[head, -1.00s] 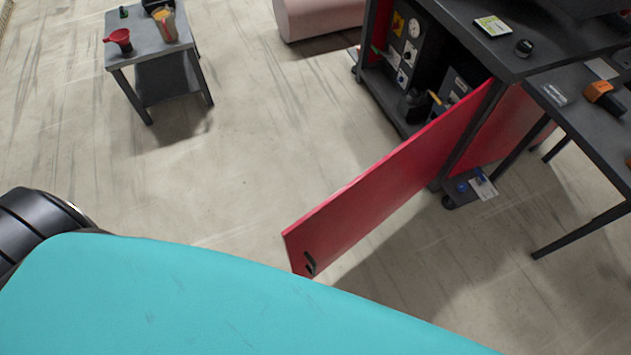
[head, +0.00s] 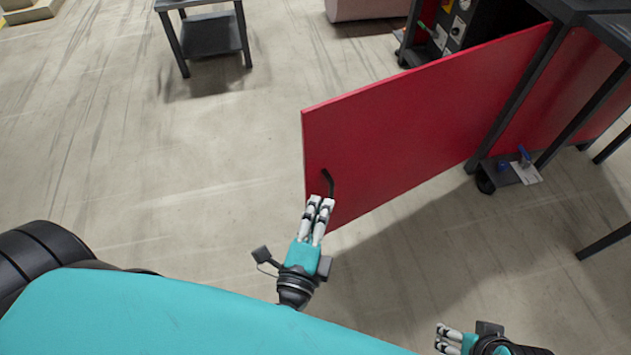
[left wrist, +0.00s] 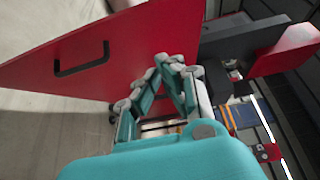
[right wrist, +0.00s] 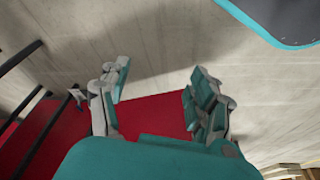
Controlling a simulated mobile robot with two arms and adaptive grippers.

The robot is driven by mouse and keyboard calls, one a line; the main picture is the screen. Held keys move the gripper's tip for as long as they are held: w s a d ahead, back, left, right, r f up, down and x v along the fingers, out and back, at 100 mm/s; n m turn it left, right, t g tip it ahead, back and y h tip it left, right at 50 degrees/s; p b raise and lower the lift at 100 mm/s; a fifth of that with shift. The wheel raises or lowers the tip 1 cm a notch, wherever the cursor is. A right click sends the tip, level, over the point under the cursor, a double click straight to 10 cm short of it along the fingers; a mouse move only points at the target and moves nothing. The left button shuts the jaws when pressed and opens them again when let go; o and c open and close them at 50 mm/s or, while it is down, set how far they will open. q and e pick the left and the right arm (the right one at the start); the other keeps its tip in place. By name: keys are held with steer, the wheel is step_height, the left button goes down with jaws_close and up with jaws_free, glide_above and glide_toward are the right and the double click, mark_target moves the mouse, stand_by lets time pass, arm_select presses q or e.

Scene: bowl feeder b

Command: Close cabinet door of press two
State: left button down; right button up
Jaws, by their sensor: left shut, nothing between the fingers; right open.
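The red cabinet door (head: 410,115) stands wide open, swung out from the dark cabinet at the upper right. Its black handle (head: 328,184) is near the door's free edge, and it also shows in the left wrist view (left wrist: 82,66). My left gripper (head: 321,203) is shut and empty. In the head view it overlaps the door's lower corner just below the handle; contact cannot be told. My right gripper (head: 440,338) is open and empty at the bottom right, apart from the door. It also shows in the right wrist view (right wrist: 155,90).
The cabinet frame (head: 510,95) has casters and dark equipment inside. A small grey side table (head: 210,35) stands at the upper left. Dark table legs (head: 590,115) are at the right. The floor left of the door is clear.

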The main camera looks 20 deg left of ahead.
arm_select(q)
steer(key=p, duration=0.2)
glide_toward(327, 137)
steer(key=w+d, duration=0.1)
steer(key=d, duration=0.2)
steer(key=shift+w+a+p, duration=0.35)
steer(key=shift+w+a, duration=0.5)
steer(key=shift+w, duration=0.2)
steer(key=shift+w+a+p, duration=0.3)
steer(key=shift+w+a, duration=0.5)
steer(key=shift+w, duration=0.25)
arm_select(e)
steer(key=shift+w+x, duration=0.25)
steer(key=shift+x, duration=1.2)
arm_select(q)
steer(key=shift+a, duration=0.1)
arm_select(e)
steer(key=shift+a+r, duration=0.1)
steer(key=shift+a, duration=0.05)
